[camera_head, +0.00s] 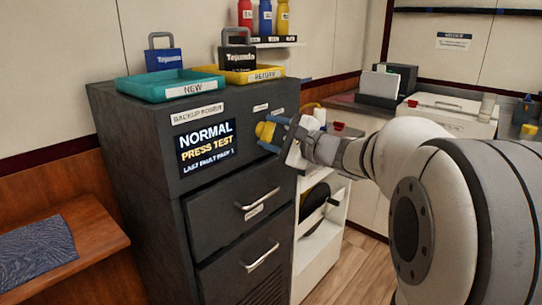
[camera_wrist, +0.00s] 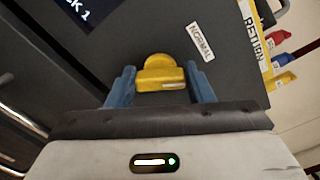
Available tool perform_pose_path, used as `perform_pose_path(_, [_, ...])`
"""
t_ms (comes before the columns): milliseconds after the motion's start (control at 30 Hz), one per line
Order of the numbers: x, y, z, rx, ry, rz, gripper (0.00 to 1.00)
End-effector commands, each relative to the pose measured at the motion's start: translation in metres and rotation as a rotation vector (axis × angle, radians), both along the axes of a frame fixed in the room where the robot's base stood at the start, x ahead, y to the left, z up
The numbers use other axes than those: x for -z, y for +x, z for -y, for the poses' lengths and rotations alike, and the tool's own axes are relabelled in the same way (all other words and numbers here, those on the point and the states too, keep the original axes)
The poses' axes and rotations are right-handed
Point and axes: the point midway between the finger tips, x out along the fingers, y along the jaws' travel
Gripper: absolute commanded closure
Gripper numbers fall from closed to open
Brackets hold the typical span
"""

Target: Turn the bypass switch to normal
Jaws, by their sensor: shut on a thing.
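The bypass switch is a yellow knob (camera_head: 264,131) on the dark cabinet's front, right of the display. In the wrist view the yellow knob (camera_wrist: 160,70) sits between the blue fingers of my gripper (camera_wrist: 161,86), which is shut on it. My gripper (camera_head: 272,134) reaches the knob from the right in the head view. A white "NORMAL" label (camera_wrist: 200,42) lies up and right of the knob in the wrist view. The display (camera_head: 208,146) reads "NORMAL", "PRESS TEST", "LAST FAULT PACK 1". The knob's pointing direction is hard to tell.
A teal "NEW" tray (camera_head: 150,92) and a yellow "RETURN" tray (camera_head: 225,80) stand on the cabinet (camera_head: 150,175), each with a "Tejunda" pack. Two drawer handles (camera_head: 257,203) project below the knob. A wooden bench (camera_head: 100,235) is at left.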

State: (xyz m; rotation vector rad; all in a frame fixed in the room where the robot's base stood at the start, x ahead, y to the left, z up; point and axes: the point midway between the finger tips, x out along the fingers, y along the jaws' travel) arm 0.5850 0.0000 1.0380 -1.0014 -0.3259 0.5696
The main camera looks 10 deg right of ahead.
Motion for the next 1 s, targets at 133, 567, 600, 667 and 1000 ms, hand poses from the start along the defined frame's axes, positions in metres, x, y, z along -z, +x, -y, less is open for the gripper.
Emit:
perform_pose_path(133, [0.0137,-0.0007,-0.0006,-0.001,-0.113,0.08,0.76])
perform_pose_path(567, [0.0112,-0.0005,-0.001,-0.002,-0.363,0.258,0.76])
perform_pose_path(600, [0.0106,-0.0004,-0.0011,-0.002,-0.377,0.269,0.76])
perform_pose_path(667, [0.0102,-0.0004,-0.0011,-0.003,-0.395,0.281,0.76])
perform_pose_path(1000, [0.0074,-0.0003,-0.0013,-0.004,-0.445,0.316,0.76])
